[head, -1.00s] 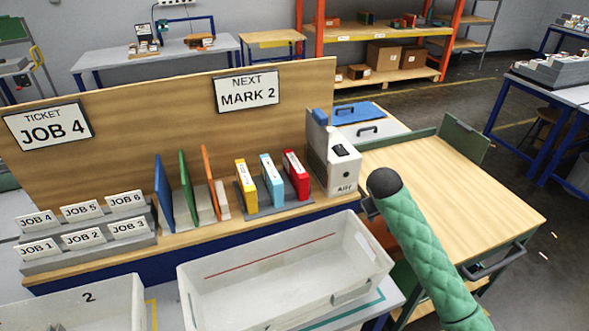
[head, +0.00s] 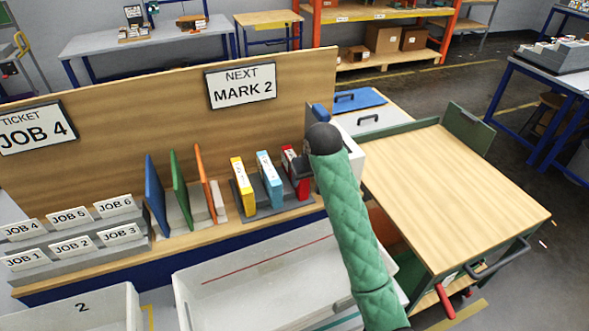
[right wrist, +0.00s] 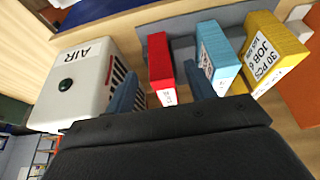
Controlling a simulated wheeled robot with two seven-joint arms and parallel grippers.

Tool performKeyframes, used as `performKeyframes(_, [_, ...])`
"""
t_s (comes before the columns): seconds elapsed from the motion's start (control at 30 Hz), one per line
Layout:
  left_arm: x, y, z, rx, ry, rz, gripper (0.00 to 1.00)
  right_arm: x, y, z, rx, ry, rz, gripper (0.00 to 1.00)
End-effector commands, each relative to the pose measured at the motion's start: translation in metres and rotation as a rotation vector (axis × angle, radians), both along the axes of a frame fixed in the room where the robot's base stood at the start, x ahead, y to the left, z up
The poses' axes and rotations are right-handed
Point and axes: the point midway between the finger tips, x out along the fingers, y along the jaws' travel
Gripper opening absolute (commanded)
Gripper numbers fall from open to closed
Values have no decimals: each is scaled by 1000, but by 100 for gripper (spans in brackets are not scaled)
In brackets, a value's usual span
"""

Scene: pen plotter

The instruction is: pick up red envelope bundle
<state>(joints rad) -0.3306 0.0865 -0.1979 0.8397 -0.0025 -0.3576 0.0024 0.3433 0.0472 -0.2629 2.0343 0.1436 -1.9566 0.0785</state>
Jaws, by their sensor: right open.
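The red envelope bundle (head: 289,156) stands in a grey holder (head: 276,207) on the bench, at the right end of a row with a light blue bundle (head: 266,170) and a yellow bundle (head: 242,182). My right gripper (head: 303,168) is beside it and partly hides it. In the right wrist view the red bundle (right wrist: 160,60) stands ahead, in line with the gap between the two blue fingers of my open right gripper (right wrist: 163,90). Contact cannot be told. My left gripper is not in view.
A white AIR box (right wrist: 85,85) stands close beside the red bundle. Blue, green and orange dividers (head: 180,190) stand to the left. A white tote (head: 200,305) sits in front of the bench. A wooden-topped cart (head: 450,180) is at right, its top clear.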

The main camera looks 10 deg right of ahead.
Motion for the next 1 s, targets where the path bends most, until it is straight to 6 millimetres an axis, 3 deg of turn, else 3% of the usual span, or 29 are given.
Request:
performKeyframes(0.5, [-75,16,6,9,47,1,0,69,18,4,-1,1,0,55])
performKeyframes(0.83, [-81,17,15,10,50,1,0,88,23,-3,-1,1,0,55])
performKeyframes(1.0, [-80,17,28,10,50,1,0,96,25,-22,-2,4,0,55])
